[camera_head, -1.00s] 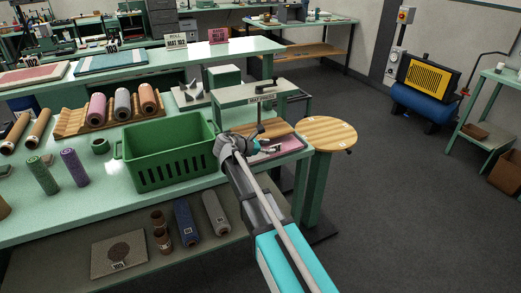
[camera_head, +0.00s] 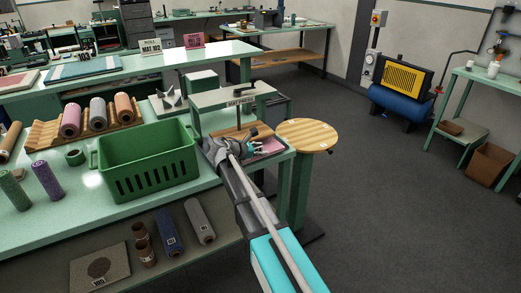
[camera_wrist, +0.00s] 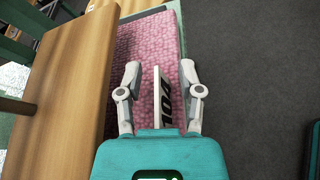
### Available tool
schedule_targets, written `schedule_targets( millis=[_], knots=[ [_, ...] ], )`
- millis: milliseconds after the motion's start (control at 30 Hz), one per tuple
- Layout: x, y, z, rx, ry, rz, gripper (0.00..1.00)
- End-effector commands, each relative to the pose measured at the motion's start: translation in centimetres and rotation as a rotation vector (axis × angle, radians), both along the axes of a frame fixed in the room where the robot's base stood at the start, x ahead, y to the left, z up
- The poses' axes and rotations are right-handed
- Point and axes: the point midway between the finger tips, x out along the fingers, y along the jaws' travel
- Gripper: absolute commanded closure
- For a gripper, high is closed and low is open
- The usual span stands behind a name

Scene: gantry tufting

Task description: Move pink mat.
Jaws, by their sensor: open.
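The pink mat (camera_wrist: 150,42) fills the middle of the wrist view, lying flat beside a wooden board. In the head view a pink patch of it (camera_head: 271,146) shows at the right end of the green bench, partly hidden by my gripper (camera_head: 252,142). In the wrist view my gripper (camera_wrist: 160,68) is open over the mat, one finger on each side. A thin white plate with dark lettering (camera_wrist: 162,98) stands between the fingers. I cannot tell whether the fingers touch it or the mat.
The wooden board (camera_wrist: 62,85) runs along the mat's left side. A green press-like frame (camera_head: 228,97) stands behind my gripper. A green crate (camera_head: 150,175) is left of my arm. A round wooden-topped stand (camera_head: 307,134) is close on the right. The dark floor (camera_head: 420,210) beyond is clear.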

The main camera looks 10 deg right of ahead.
Motion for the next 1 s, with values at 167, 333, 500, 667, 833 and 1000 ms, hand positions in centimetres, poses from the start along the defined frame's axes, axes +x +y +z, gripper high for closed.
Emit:
schedule_targets(
  millis=[167, 333, 500, 667, 833, 1000],
  knots=[
    [0.0, 0.0, 0.0, 0.000, 0.000, 0.000, 0.92],
    [0.0, 0.0, 0.0, 0.000, 0.000, 0.000, 1.00],
    [0.0, 0.0, 0.0, 0.000, -0.001, 0.000, 1.00],
    [0.1, 0.0, 0.0, 0.001, 0.000, -0.001, 1.00],
    [0.6, 0.0, 0.0, 0.001, 0.000, -0.001, 1.00],
    [1.0, 0.1, 0.0, 0.001, -0.001, -0.002, 1.00]
  ],
)
